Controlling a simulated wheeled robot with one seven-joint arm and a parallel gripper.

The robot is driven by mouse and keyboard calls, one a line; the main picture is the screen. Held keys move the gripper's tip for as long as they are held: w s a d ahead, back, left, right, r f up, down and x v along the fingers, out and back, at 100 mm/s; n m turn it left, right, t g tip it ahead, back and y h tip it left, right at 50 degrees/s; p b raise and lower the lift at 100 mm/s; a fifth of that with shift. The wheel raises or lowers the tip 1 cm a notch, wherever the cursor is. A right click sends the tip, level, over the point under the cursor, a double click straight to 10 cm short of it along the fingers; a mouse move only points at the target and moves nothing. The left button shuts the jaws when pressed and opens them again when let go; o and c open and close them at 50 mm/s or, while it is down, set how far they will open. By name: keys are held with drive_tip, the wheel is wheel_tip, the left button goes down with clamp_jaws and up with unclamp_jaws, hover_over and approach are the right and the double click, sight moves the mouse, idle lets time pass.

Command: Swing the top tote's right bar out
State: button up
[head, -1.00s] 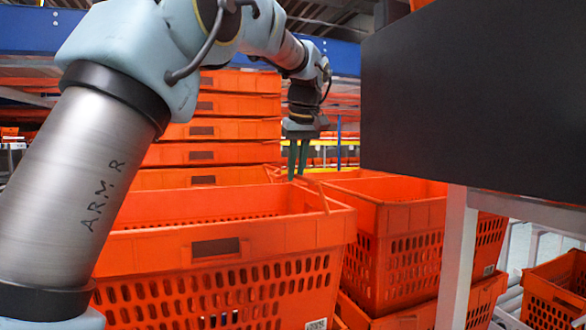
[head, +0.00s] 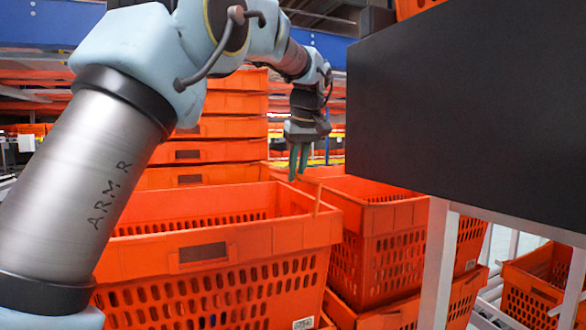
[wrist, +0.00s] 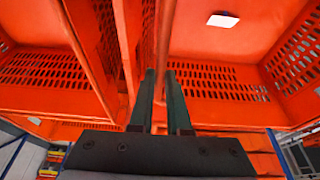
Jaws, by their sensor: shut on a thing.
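The top tote (head: 205,254) is the orange slatted crate in the front middle of the head view, open at the top. Its right bar (head: 318,198) is a thin orange rod at the tote's right side. My gripper (head: 296,177) is above the tote's right rim, pointing down with its fingers slightly tilted. In the wrist view the bar (wrist: 163,35) runs between the two green fingertips of my gripper (wrist: 160,74), which is shut on it. The far end of the bar is hard to make out in the head view.
A second orange tote (head: 385,215) stands close on the right, on another tote. A tall stack of totes (head: 215,152) rises behind. A large black panel (head: 460,110) on a pale frame blocks the right side. Another tote (head: 535,295) is low at far right.

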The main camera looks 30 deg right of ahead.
drive_tip(key=shift+d+f, duration=0.3)
drive_tip(key=shift+d, duration=0.45)
drive_tip(key=shift+s, duration=0.1)
drive_tip(key=shift+s+d+f+p, duration=0.1)
drive_tip(key=shift+d+f+p, duration=0.5)
drive_tip(key=shift+d+f, duration=0.35)
drive_tip(key=o, duration=1.1)
drive_tip(key=shift+d+r, duration=0.1)
drive_tip(key=shift+o, duration=0.2)
drive_tip(key=shift+r, duration=0.15)
wheel_tip(320, 180, up, 10)
drive_tip(key=p, duration=0.3)
